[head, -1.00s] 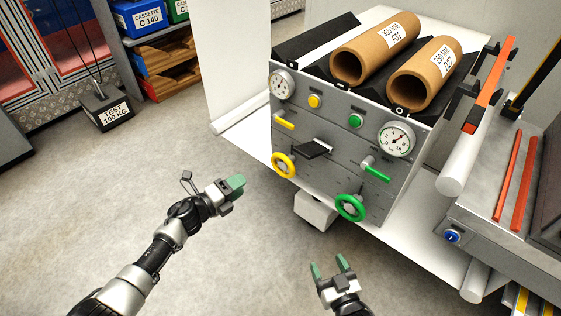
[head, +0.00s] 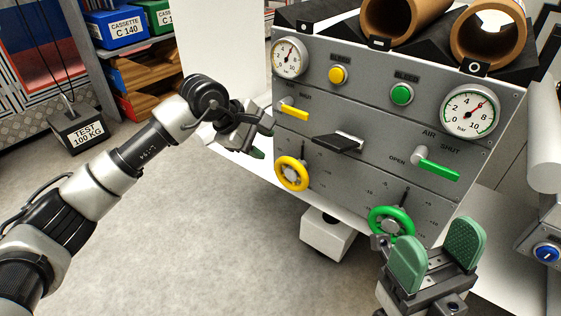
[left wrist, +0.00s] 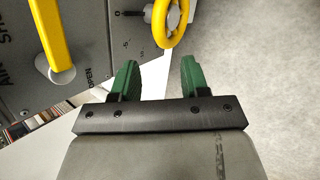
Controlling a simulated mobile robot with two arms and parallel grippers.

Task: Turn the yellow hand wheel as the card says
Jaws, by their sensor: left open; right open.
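The yellow hand wheel (head: 292,174) is at the lower left of the grey panel (head: 350,185) in the head view. Part of it shows at the top of the left wrist view (left wrist: 163,36). My left gripper (head: 264,139) is open and empty, just left of the panel near the yellow wheel, not touching it. Its two green fingers (left wrist: 158,76) stand apart in the left wrist view, with the wheel beyond them. My right gripper (head: 437,250) is open and empty, in front of the green hand wheel (head: 391,222) and partly covering its lower edge. I see no readable card.
A yellow lever (head: 294,112) sits above the yellow wheel, a black handle (head: 336,142) right of it, a green lever (head: 436,168) further right. Two gauges, left (head: 289,57) and right (head: 470,112), face me. The floor to the left is mostly clear.

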